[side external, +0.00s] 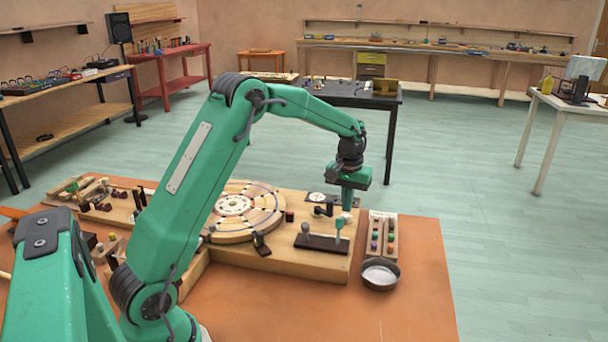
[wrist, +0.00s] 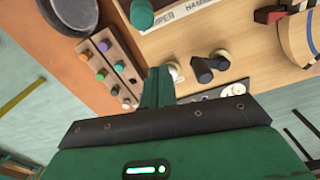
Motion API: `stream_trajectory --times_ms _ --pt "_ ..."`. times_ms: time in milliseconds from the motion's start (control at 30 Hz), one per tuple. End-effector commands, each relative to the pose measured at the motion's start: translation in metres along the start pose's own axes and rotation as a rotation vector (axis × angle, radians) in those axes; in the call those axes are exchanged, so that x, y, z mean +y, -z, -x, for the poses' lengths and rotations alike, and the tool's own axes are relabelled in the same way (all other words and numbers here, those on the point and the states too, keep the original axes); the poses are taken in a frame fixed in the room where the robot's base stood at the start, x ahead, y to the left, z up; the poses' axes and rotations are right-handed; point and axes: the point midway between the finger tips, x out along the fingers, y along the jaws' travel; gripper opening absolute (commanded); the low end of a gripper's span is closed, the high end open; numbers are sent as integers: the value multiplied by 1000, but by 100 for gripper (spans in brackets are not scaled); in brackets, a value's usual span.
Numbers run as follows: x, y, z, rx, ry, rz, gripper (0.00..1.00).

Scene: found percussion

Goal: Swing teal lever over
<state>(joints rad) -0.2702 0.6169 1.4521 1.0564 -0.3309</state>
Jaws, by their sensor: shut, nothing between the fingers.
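The teal lever (side external: 339,226) has a teal cap on a pale stem and stands at the right end of a dark slotted plate (side external: 320,243) on the wooden board. In the wrist view its round teal cap (wrist: 142,14) shows at the top edge, apart from my fingers. My gripper (side external: 348,206) is shut and empty, pointing down just behind the lever. In the wrist view my gripper (wrist: 158,78) has its fingers together beside a white knob (wrist: 174,71). The lever's lower stem is hidden in the wrist view.
Black knobs (wrist: 204,72) stand close to my fingers. A rack of coloured pegs (side external: 383,236) and a round metal bowl (side external: 380,274) lie to the right of the board. A segmented wooden disc (side external: 236,206) is on the left. The orange tabletop (side external: 415,285) is clear at front right.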

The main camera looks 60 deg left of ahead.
Motion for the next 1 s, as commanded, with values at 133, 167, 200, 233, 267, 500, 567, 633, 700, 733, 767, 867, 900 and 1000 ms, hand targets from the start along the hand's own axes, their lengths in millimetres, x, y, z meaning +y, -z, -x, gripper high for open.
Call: stream_trajectory --times_ms 133,167,200,233,267,500,567,633,700,733,767,867,900,1000 --pt "1 -1 -19 -3 1 0 0" --pt "1 -1 -22 -3 1 0 0" --pt "2 -4 -19 1 -1 -1 0" --pt "1 -7 -18 1 -1 -1 0" --pt "1 -9 -17 1 -1 -1 0" --pt "1 -28 -10 1 -1 -1 0" --pt "1 -31 -8 1 -1 -1 0" --pt "1 -34 -7 2 -1 0 0" --pt "1 -36 -7 1 -1 0 0" --pt "1 -37 -6 1 -1 0 0" --pt "1 -38 -6 1 -1 0 0" --pt "1 -38 -6 1 -1 0 0" --pt "1 -38 -6 1 -1 0 0" --pt "0 -38 -6 1 -1 0 0"
